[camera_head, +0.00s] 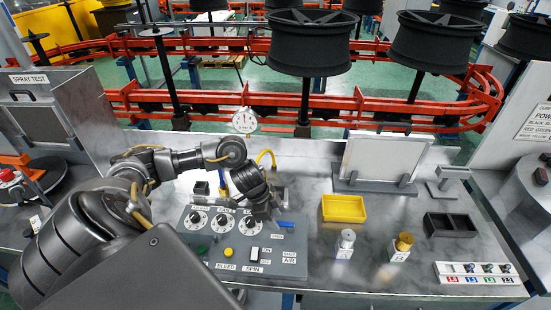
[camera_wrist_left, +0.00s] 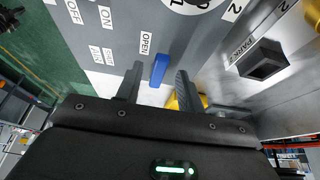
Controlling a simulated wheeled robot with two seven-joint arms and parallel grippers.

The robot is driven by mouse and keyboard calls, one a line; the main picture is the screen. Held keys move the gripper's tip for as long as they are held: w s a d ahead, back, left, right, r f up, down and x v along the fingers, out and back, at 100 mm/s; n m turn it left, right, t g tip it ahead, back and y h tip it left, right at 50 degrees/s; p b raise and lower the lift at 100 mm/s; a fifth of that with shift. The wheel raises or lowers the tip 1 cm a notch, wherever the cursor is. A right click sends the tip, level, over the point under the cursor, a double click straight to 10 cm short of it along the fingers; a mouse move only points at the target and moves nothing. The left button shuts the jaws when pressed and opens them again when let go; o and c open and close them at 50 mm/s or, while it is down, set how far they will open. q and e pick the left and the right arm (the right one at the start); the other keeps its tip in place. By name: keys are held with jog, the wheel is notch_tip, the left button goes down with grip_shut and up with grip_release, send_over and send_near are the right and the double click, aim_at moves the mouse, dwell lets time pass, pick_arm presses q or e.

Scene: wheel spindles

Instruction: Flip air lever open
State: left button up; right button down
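The air lever is a small blue handle (camera_head: 285,225) at the right side of the grey control panel (camera_head: 203,237). The lever (camera_wrist_left: 159,67) also shows in the left wrist view, beside a white OPEN label (camera_wrist_left: 146,43). My left gripper (camera_wrist_left: 158,82) is open, with one dark finger on each side of the lever. A gap shows between the lever and each finger. In the head view my left gripper (camera_head: 264,210) hangs over the panel's right part, just left of the lever, and its fingertips are hard to make out. My right gripper is not in view.
The panel carries dials, a yellow button (camera_head: 228,252) and a white spin switch (camera_head: 254,253). A yellow tray (camera_head: 343,208), a silver weight (camera_head: 346,243), a gold weight (camera_head: 402,246) and a black bin (camera_head: 450,225) stand to the right. A gauge (camera_head: 244,121) stands behind.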

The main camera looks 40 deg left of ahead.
pick_arm(q)
jog(key=b+v, duration=0.1)
jog(key=v, duration=0.9)
jog(key=shift+r, duration=0.15)
jog(key=shift+w, duration=0.1)
